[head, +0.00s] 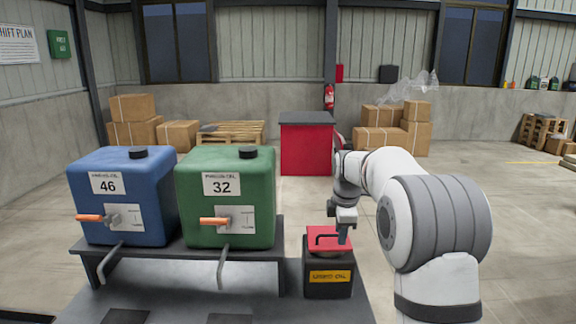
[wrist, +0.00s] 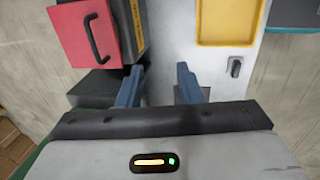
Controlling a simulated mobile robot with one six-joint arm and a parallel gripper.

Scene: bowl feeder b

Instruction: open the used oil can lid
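The used oil can (head: 328,282) is a dark box with an orange label, standing at the right end of the low grey platform. Its red lid (head: 322,234) lies on top and carries a black bar handle (head: 326,237). In the wrist view the red lid (wrist: 75,42) and its black handle (wrist: 93,40) are at the upper left. My gripper (head: 343,234) points down at the right side of the lid. In the wrist view my gripper (wrist: 159,74) is open, with nothing between its two fingers. The handle is outside the fingers, to their left. Whether a finger touches the lid cannot be told.
A blue tank (head: 98,192) and a green tank (head: 245,205), each with an orange-handled tap, stand on a dark bench (head: 183,252) left of the can. A red cabinet (head: 306,150) stands behind. The floor to the right is mostly clear.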

